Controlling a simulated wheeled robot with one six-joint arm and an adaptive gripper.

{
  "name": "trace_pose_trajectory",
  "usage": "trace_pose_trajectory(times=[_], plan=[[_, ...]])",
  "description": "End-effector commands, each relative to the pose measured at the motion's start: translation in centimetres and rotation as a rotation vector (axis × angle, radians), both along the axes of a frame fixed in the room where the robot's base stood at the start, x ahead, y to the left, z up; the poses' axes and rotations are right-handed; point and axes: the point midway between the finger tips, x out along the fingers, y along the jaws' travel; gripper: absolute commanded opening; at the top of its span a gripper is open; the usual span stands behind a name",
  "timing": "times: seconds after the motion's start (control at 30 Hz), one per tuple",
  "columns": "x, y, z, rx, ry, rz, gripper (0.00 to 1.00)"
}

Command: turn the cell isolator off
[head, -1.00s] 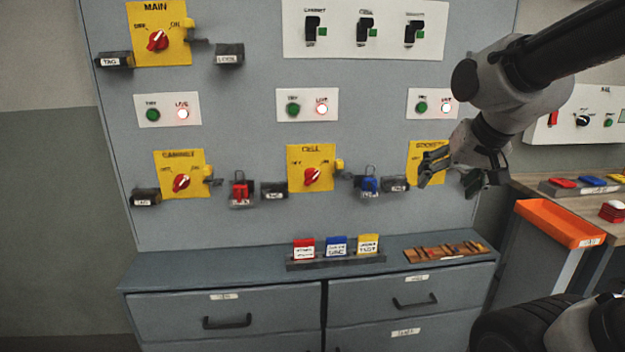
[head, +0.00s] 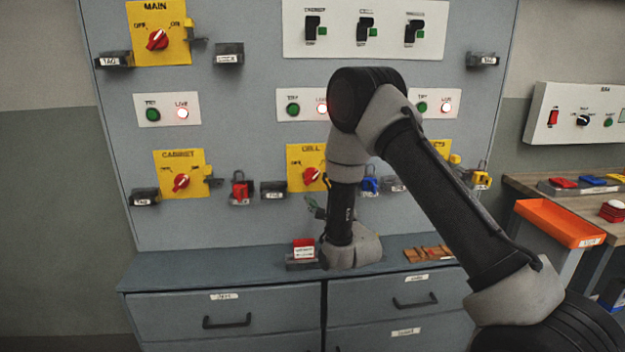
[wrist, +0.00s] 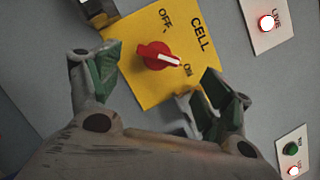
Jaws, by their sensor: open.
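The cell isolator is a yellow plate (head: 299,154) with a red knob (head: 311,174), partly hidden by my arm in the head view. In the wrist view its plate (wrist: 130,40) is marked OFF and CELL, and the red knob (wrist: 158,56) has its white pointer towards ON. My gripper (wrist: 157,92) is open, its two green-padded fingers apart on either side of the knob, with nothing between them. I cannot tell how far the fingertips are from the plate. In the head view my gripper (head: 315,208) is mostly hidden by my wrist.
Blue (head: 370,182) and red (head: 240,188) padlocks hang beside the isolators. The cabinet isolator (head: 180,172) is at left, the main isolator (head: 158,35) above. A lit LIVE lamp (wrist: 266,22) shows in the wrist view.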

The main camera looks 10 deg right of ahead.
Motion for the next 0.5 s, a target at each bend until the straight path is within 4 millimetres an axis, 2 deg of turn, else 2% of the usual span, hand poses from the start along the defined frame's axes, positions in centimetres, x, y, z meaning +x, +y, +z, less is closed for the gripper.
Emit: trace_pose_trajectory(times=[0.17,0.5], plan=[[0.3,0.5,-0.3,0.051,-0.021,0.017,0.79],[5.4,1.9,1.3,0.049,-0.021,0.015,0.79]])
